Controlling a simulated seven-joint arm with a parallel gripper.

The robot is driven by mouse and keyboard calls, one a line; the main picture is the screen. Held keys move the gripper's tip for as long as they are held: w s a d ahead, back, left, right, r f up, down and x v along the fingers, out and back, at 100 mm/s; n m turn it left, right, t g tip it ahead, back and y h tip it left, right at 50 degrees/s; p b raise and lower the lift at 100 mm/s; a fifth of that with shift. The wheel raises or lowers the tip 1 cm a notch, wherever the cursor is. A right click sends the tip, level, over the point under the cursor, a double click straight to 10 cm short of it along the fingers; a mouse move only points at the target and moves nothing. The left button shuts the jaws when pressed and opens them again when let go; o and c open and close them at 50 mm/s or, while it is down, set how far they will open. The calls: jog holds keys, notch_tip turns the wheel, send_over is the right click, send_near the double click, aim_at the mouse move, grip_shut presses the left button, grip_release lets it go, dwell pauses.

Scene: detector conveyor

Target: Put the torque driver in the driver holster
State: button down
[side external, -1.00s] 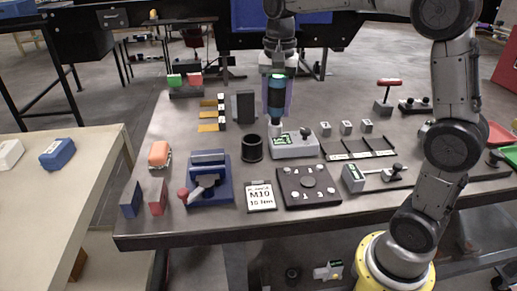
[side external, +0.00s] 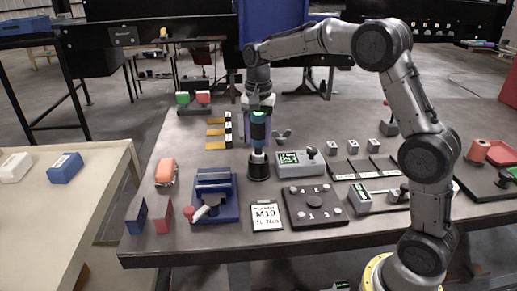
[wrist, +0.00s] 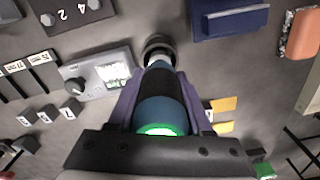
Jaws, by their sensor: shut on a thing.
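The torque driver (side external: 259,131) is upright, dark with a teal band and a pale nose. My gripper (side external: 258,120) is shut on it, with purple fingers on both sides. The driver holster (side external: 259,170) is a black round cup standing on the table. The driver is over the holster, its nose at the cup's mouth; I cannot tell how deep it reaches. In the wrist view the driver (wrist: 163,112) points away from my gripper (wrist: 160,92) towards the holster's round rim (wrist: 158,42).
A grey device with a green screen (side external: 301,163) stands close right of the holster. A blue vise (side external: 215,193) stands front left. An orange item (side external: 166,172), an M10 card (side external: 265,215) and a dark numbered plate (side external: 315,205) lie nearby.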

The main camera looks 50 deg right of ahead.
aim_at(258, 148)
jog(key=shift+f, duration=1.7)
jog(key=shift+f, duration=0.1)
jog(key=shift+c, duration=1.6)
grip_release()
jog(key=shift+f, duration=0.15)
notch_tip(258, 148, up, 12)
jog(key=shift+r, duration=0.25)
jog(key=s+a+r+n+t, duration=0.1)
jog(key=s+a+n+t, duration=0.2)
jog(key=s, duration=0.8)
jog(key=s+a+n+t, duration=0.1)
jog(key=s+a+n, duration=0.2)
jog(key=s+n, duration=0.5)
jog(key=s+f+n+t, duration=0.1)
jog(key=s+f, duration=0.4)
jog(key=s, duration=0.5)
jog(key=shift+a+f+n+t, duration=0.25)
jog(key=shift+a+n+t, duration=0.05)
jog(key=shift+a, duration=0.05)
